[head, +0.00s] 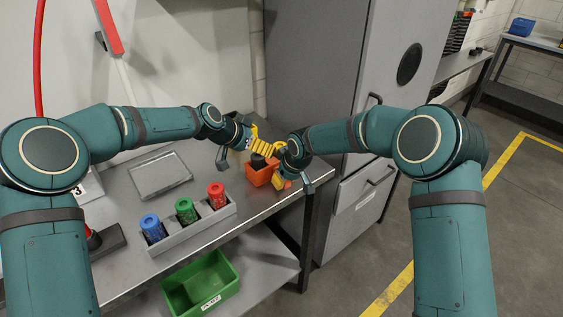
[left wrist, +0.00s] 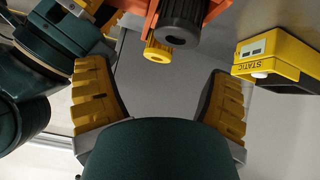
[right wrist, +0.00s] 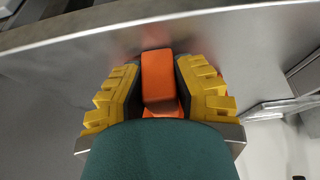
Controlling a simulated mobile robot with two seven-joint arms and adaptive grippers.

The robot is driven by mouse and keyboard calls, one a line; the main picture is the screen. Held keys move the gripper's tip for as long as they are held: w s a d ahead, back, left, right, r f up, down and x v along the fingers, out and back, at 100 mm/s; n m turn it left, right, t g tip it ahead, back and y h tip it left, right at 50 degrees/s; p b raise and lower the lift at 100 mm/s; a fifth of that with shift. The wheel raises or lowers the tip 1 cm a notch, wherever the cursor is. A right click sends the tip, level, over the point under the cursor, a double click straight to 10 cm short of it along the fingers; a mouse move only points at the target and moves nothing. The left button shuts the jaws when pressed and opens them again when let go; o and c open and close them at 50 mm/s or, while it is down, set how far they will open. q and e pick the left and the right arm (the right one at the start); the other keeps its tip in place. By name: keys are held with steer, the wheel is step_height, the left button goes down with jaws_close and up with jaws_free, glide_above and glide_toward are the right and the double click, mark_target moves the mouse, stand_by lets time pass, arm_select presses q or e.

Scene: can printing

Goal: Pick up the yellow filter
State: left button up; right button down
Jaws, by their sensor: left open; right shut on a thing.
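A small yellow cylinder with a hole in its end, which looks like the yellow filter (left wrist: 158,52), shows in the left wrist view beside a black cylinder (left wrist: 182,22) and orange parts. My left gripper (head: 266,146) is open, with the yellow cylinder ahead between its spread fingers and nothing held; it also shows in the left wrist view (left wrist: 160,72). My right gripper (head: 283,182) is shut on an orange part (right wrist: 158,80), seen between its fingers in the right wrist view. In the head view I cannot tell the filter from the yellow fingers.
A yellow box marked STATIC (left wrist: 268,58) is close to the left gripper's right finger. A grey holder (head: 193,233) with blue, green and red cylinders stands on the metal table, near a flat tray (head: 160,175). A green bin (head: 203,285) sits on the lower shelf.

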mark_target(280, 145)
arm_select(q)
steer(key=n, duration=0.1)
steer(key=r+n+y, duration=0.1)
steer(key=shift+s+r+n, duration=0.15)
steer(key=shift+s+n, duration=0.1)
steer(key=shift+n, duration=0.05)
steer(key=shift+s+r+n+g+y, duration=0.1)
steer(key=shift+r+n+g+y, duration=0.25)
steer(key=shift+n+y, duration=0.25)
steer(key=shift+d+r+n, duration=0.15)
steer(key=shift+d+n, duration=0.2)
steer(key=shift+n, duration=0.05)
steer(key=w+d+r+t+y, duration=0.1)
steer(key=d+r+y, duration=0.1)
steer(key=d+y, duration=0.15)
steer(key=shift+h, duration=0.25)
steer(key=x, duration=1.2)
steer(key=shift+w+d+f, duration=0.1)
steer(key=shift+d, duration=0.15)
